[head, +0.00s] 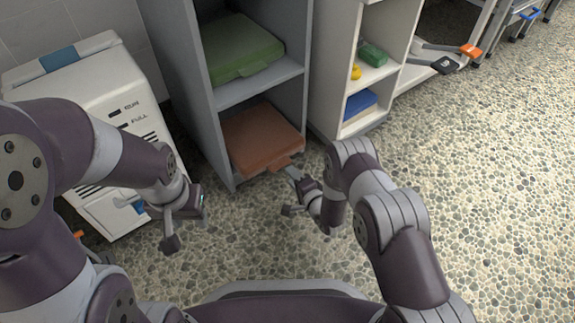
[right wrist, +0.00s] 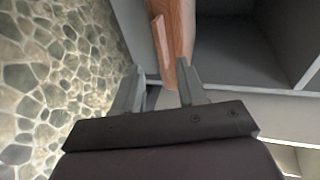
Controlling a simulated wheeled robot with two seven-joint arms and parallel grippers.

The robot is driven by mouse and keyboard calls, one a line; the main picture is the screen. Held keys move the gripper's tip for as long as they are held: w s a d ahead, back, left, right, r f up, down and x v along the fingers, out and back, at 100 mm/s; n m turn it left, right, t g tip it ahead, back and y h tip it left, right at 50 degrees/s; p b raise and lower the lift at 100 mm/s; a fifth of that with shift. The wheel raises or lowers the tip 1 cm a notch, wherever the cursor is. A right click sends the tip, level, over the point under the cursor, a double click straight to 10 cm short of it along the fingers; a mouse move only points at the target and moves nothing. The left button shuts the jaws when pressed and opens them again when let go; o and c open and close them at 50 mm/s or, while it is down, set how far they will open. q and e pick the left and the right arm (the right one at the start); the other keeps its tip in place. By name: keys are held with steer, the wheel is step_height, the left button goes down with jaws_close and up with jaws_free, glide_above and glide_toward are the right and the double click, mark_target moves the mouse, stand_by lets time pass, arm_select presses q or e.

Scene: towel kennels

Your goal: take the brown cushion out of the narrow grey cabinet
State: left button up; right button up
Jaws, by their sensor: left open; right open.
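The brown cushion (head: 258,136) lies flat on the bottom shelf of the narrow grey cabinet (head: 221,138). Its front edge with a small tab faces me. My right gripper (head: 292,193) is open just in front of that edge, low over the floor. In the right wrist view the cushion (right wrist: 174,38) is just beyond the open fingers (right wrist: 158,88), with its tab near them. I cannot tell whether a finger touches it. My left gripper (head: 186,228) is open and empty, left of the cabinet's front, above the floor.
A green cushion (head: 235,47) lies on the shelf above. A white machine (head: 85,95) stands left of the cabinet. A white shelf unit (head: 330,75) on the right holds a yellow toy (head: 356,72), a green item (head: 373,54) and a blue item (head: 360,104). The pebbled floor at right is clear.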

arm_select(q)
step_height(320, 180, up, 5)
steer(key=p, duration=0.3)
steer(key=shift+f, duration=0.15)
arm_select(e)
steer(key=v, duration=0.7)
steer(key=shift+s, duration=0.15)
steer(key=shift+d, duration=0.15)
